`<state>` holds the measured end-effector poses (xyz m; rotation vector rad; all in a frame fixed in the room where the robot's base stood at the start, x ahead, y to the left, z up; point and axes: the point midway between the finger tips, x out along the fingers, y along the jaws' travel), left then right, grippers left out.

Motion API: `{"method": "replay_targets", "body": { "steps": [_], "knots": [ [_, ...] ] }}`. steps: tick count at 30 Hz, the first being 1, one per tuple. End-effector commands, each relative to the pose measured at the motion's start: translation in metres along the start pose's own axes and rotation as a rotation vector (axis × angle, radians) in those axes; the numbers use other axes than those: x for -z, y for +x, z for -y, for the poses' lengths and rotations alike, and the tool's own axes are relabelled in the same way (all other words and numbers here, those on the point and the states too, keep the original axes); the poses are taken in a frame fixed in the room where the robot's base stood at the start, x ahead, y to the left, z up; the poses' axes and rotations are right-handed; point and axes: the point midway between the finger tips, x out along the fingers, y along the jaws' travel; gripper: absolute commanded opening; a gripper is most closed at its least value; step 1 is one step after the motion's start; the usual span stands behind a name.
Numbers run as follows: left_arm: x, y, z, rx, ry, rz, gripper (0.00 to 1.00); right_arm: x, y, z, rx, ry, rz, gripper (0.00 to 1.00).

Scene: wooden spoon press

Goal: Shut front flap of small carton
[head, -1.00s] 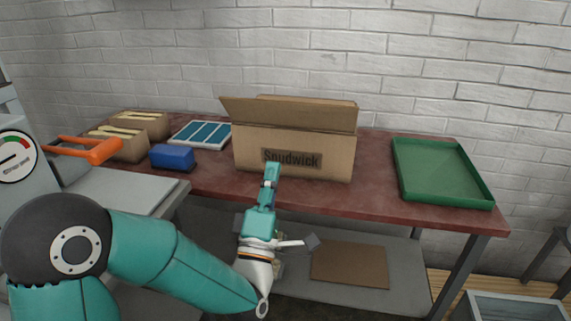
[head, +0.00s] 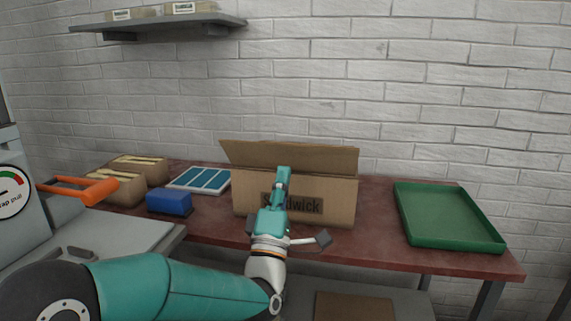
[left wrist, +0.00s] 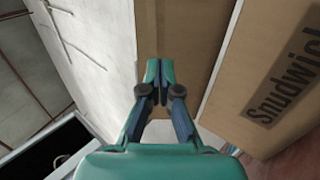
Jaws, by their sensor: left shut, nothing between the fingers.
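The small carton (head: 338,200) stands on the red-brown table, its printed label (head: 305,206) facing me. Its front flap (head: 325,160) stands up from the front top edge and is open. My left gripper (head: 284,172) is shut and empty, pointing up in front of the flap and covering part of the label. In the left wrist view, the shut fingers (left wrist: 158,72) overlap the flap (left wrist: 190,35), with the carton's front face (left wrist: 255,60) to the right. I cannot tell whether the fingertips touch the flap. The carton's inside is hidden. My right gripper is not in view.
A blue box (head: 168,201), a blue-panelled white tray (head: 200,179) and tan boxes (head: 122,190) stand left of the carton. A press with an orange handle (head: 80,189) is at far left. A green tray (head: 447,216) is at right, with bare table between.

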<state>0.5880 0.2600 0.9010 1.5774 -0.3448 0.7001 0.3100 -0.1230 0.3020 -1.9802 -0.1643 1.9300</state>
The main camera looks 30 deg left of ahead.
Motion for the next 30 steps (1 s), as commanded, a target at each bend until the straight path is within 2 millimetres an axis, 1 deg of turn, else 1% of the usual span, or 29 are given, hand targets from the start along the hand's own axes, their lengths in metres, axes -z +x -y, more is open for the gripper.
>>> {"method": "replay_targets", "body": {
  "steps": [1, 3, 6, 9, 21, 30],
  "knots": [
    [0.000, 0.008, 0.000, -0.002, 0.000, -0.001, 0.00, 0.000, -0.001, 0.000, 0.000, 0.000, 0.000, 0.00],
    [0.000, 0.017, 0.000, -0.001, 0.000, -0.001, 0.00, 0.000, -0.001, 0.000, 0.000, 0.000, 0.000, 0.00],
    [0.000, 0.026, 0.000, 0.000, 0.000, 0.000, 0.00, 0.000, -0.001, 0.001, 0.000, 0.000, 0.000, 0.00],
    [0.000, 0.030, 0.000, 0.001, 0.000, 0.000, 0.00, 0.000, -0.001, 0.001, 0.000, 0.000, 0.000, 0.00],
    [0.000, 0.031, 0.000, 0.003, 0.000, 0.000, 0.00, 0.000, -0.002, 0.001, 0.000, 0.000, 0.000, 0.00],
    [0.007, 0.034, -0.003, 0.048, 0.006, -0.009, 0.00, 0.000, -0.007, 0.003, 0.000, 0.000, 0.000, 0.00]
  ]
}}
